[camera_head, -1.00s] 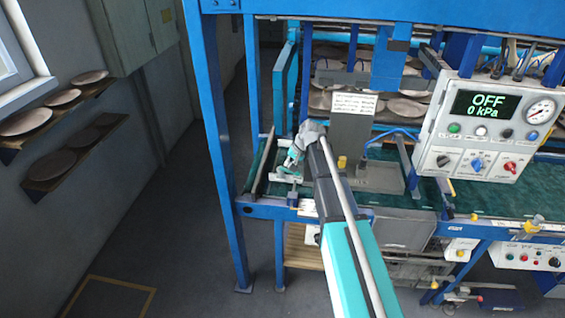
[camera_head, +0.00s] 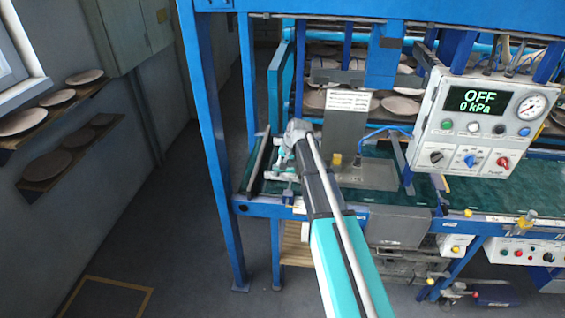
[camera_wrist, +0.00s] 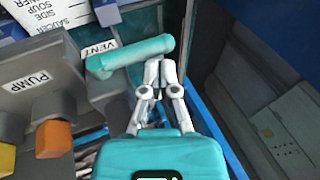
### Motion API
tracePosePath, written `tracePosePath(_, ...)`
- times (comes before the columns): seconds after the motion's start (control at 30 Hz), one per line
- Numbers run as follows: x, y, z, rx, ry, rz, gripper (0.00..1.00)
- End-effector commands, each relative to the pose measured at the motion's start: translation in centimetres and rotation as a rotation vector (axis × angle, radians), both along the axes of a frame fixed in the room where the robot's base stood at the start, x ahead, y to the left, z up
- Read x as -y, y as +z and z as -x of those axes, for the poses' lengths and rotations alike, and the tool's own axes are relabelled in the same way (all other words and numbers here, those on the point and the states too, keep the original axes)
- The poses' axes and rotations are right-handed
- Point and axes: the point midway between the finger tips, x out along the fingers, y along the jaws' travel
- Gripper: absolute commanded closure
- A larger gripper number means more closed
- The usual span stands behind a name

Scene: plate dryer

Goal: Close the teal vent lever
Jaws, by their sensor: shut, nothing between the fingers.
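The teal vent lever (camera_wrist: 130,56) lies nearly crosswise in the wrist view, from a rounded hub at the left to its free end at the right. A label reading VENT (camera_wrist: 97,49) sits just above its hub. My gripper (camera_wrist: 161,68) is shut and empty, its fingertips at the near side of the lever close to the free end. I cannot tell whether they touch it. In the head view my gripper (camera_head: 279,169) is low over the left end of the green bench, and the lever cannot be made out clearly there.
Left of the lever are a PUMP label (camera_wrist: 31,82), an orange knob (camera_wrist: 53,138) and a yellow knob (camera_wrist: 4,158). A grey box (camera_head: 343,132) stands right of my gripper. The control panel (camera_head: 479,125) reads OFF, 0 kPa. A blue post (camera_head: 215,150) stands at the left.

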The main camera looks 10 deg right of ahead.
Motion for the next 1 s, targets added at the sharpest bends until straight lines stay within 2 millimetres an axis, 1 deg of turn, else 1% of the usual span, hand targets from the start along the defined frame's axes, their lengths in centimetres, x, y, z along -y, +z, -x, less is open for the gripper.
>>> tracePosePath(0.33, 0.1, 0.1, 0.0, 0.0, -0.001, 0.0, 1.0)
tracePosePath(0.73, 0.2, 1.5, 0.0, 0.001, -0.001, 0.0, 1.0)
tracePosePath(1.0, 0.2, 1.6, 0.0, 0.0, -0.002, 0.0, 1.0)
